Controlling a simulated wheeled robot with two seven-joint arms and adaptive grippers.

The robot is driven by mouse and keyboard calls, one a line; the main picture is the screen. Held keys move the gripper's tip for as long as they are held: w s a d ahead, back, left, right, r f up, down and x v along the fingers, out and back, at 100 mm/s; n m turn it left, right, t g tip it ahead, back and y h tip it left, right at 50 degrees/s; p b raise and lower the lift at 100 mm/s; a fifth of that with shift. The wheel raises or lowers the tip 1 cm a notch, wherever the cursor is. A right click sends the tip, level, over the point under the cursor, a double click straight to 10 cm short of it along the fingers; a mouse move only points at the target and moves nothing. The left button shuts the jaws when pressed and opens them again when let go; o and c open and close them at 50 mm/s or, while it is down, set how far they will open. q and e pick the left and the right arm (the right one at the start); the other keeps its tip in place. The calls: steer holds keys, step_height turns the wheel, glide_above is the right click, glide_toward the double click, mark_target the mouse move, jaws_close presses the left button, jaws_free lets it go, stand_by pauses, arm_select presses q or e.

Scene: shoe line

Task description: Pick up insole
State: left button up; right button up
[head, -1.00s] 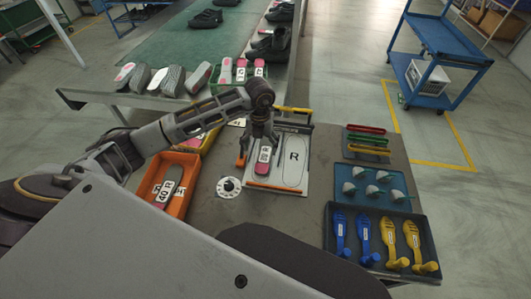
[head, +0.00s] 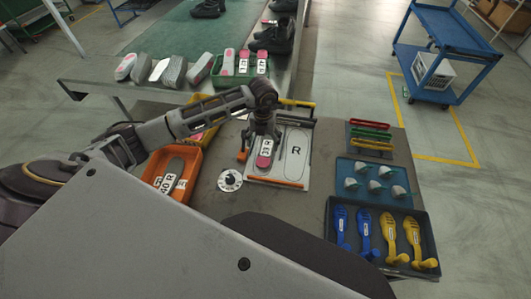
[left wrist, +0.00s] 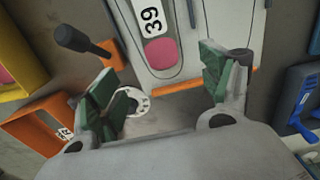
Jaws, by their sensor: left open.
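An insole (head: 265,152) with a pink heel and a white label reading 39 R lies in the left outline of a pale board marked R (head: 292,165). Its label and pink heel also show in the left wrist view (left wrist: 162,54). My left gripper (head: 262,133) is open above the upper part of this insole and hides some of it in the head view. In the left wrist view the green-padded fingers (left wrist: 160,80) are spread wide with nothing between them. The insole lies beyond the fingertips. My right gripper is not in view.
An orange bin (head: 198,160) left of the board holds an insole labelled 40 R. A round white dial (head: 230,180) sits near the board. Right are colored bars, a blue tray (head: 345,170) and a dark tray of shoe forms (head: 328,225). A conveyor with shoes stands behind.

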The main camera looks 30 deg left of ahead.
arm_select(q)
glide_above(264, 158)
steer(key=f, duration=0.5)
steer(key=shift+s, duration=0.25)
steer(key=shift+f, duration=0.25)
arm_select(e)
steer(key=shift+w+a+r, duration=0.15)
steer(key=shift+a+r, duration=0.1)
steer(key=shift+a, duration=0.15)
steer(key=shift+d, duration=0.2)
arm_select(q)
steer(key=shift+f, duration=0.2)
steer(key=shift+w+f+p, duration=0.15)
steer(key=shift+f+p, duration=0.3)
steer(key=shift+f, duration=0.2)
steer(key=shift+w+f, duration=0.1)
steer(key=shift+f, duration=1.65)
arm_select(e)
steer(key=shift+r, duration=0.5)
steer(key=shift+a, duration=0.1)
